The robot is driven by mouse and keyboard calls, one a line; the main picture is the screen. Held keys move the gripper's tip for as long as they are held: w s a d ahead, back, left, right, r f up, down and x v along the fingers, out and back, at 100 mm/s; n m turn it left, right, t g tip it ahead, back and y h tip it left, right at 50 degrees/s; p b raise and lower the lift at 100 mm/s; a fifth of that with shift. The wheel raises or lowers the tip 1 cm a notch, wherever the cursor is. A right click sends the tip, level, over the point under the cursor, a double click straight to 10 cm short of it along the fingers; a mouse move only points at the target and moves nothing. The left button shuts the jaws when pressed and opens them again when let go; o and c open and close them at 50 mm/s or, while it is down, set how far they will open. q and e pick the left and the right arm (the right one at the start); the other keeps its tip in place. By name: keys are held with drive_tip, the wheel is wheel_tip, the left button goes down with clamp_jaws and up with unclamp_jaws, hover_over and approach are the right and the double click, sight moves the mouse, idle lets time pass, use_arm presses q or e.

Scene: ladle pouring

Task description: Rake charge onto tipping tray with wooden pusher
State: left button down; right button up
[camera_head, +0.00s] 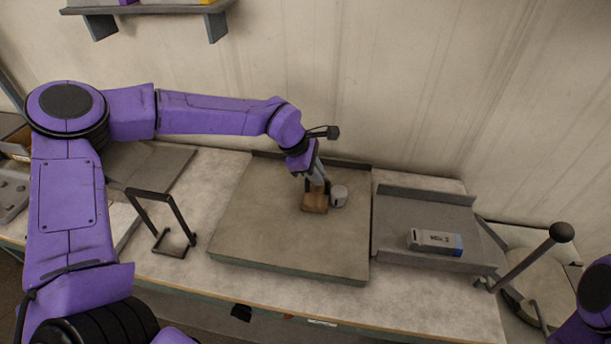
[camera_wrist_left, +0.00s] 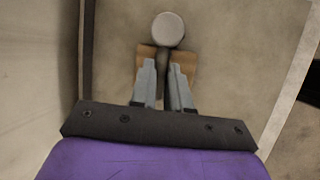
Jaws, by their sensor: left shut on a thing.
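My left gripper (camera_head: 316,181) points down over the flat board (camera_head: 270,240) and is shut on the dark handle of the wooden pusher (camera_head: 314,204). In the left wrist view, the gripper (camera_wrist_left: 165,85) has the handle between its fingers and the brown block (camera_wrist_left: 190,60) shows behind them. A pale grey cylinder (camera_head: 338,196) stands on the board just right of the pusher; it also shows in the left wrist view (camera_wrist_left: 168,28). Whether pusher and cylinder touch is unclear. The grey tipping tray (camera_head: 400,212) lies right of the board. My right gripper is not in view.
A grey box with a blue end (camera_head: 434,242) lies on the tray. A lever with a black ball (camera_head: 561,232) rises at the tray's right. A black wire stand (camera_head: 165,220) is left of the board. The board's front half is clear.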

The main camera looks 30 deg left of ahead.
use_arm(q)
drive_tip(key=shift+w+d, duration=1.75)
drive_tip(key=shift+d, duration=4.25)
drive_tip(key=shift+w+d, duration=1.7)
drive_tip(key=shift+d, duration=4.3)
wheel_tip(320, 180, up, 7)
drive_tip(key=a+p, duration=0.3)
drive_tip(key=p, duration=0.2)
drive_tip(key=shift+s, duration=0.4)
